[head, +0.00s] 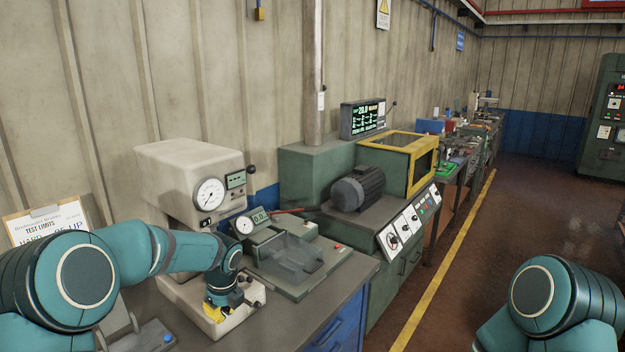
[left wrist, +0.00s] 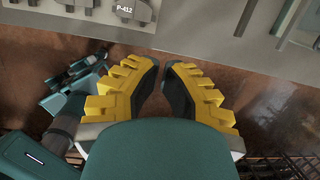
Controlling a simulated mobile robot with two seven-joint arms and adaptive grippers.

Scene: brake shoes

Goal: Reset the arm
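My left gripper (head: 222,306) is at the lower middle-left of the head view, pointing down over the front of the cream press-like tester with a round dial (head: 190,178). Its yellow fingers also show in the left wrist view (left wrist: 163,68). There they stand apart with a narrow gap, and only brown floor shows between them. The gripper holds nothing. My left arm reaches in from the left, bent at the elbow. My right arm shows only as a teal joint at the lower right of the head view; its gripper is out of the picture.
A grey tester with a small dial (head: 290,262) stands right of the gripper on the blue-drawered bench (head: 338,318). A sign on a clipboard (head: 45,222) is at left. A motor machine (head: 358,188) stands beyond. The floor right of the yellow line (head: 440,275) is open.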

